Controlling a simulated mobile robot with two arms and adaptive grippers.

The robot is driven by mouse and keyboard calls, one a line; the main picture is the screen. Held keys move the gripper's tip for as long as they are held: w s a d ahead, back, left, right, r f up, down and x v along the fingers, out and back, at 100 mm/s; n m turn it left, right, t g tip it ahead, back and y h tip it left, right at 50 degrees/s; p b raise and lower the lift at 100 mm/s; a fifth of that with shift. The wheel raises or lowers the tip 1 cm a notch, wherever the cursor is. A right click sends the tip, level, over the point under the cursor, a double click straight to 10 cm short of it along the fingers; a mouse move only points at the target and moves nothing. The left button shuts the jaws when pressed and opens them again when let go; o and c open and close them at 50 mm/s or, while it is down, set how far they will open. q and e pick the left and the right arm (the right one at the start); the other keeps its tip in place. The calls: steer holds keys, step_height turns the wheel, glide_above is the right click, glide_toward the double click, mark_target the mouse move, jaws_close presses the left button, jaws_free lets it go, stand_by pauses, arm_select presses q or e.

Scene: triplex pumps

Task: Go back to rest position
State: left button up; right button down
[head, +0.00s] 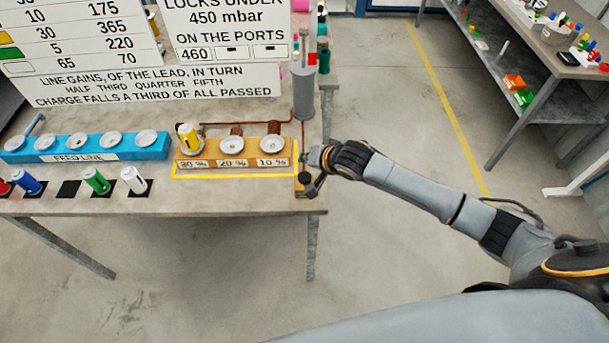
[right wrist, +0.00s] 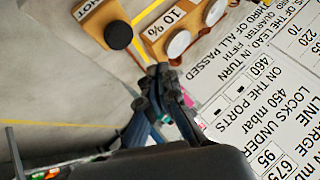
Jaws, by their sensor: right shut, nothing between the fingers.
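My right gripper (head: 318,158) is at the right end of the table, just beyond the wooden block (head: 238,163) with ports marked 30 %, 20 % and 10 %. It is shut and empty. In the right wrist view its fingers (right wrist: 166,80) point toward a dark round knob (right wrist: 118,36) on a small wooden base and the 10 % port (right wrist: 178,44). In the head view the dark knob (head: 305,178) sits just below the gripper at the table's right edge. My left gripper is not in view.
A yellow cylinder (head: 187,136) stands in the 30 % port. A blue feed line block (head: 85,147) and several coloured cylinders, one green (head: 97,181), are to the left. A grey post (head: 303,92) rises behind the gripper. Open floor (head: 400,110) lies right of the table (head: 235,204).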

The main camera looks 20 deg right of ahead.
steer(key=shift+s+a, duration=0.1)
steer(key=s+a+f+n+g, duration=0.1)
steer(key=s+a+n, duration=0.15)
steer(key=s, duration=0.45)
steer(key=s+a+n+g, duration=0.1)
steer(key=s+a+n, duration=0.15)
steer(key=s, duration=0.45)
steer(key=s+d+r+n+g+h, duration=0.15)
steer(key=s+d, duration=0.25)
steer(key=s, duration=0.5)
steer(key=s+d+g+h, duration=0.2)
steer(key=s+d, duration=0.2)
steer(key=s, duration=0.4)
step_height(320, 180, down, 33)
steer(key=s+b, duration=0.2)
steer(key=b, duration=0.6)
steer(key=s+d+f+g+b, duration=0.1)
steer(key=s+f+b, duration=0.2)
steer(key=s+f, duration=0.5)
steer(key=s+d+f+g+b, duration=0.1)
steer(key=s+d+f+b, duration=0.1)
steer(key=s+f, duration=0.7)
step_height(320, 180, down, 6)
steer(key=shift+f+n+b, duration=0.1)
steer(key=shift+n+b, duration=0.35)
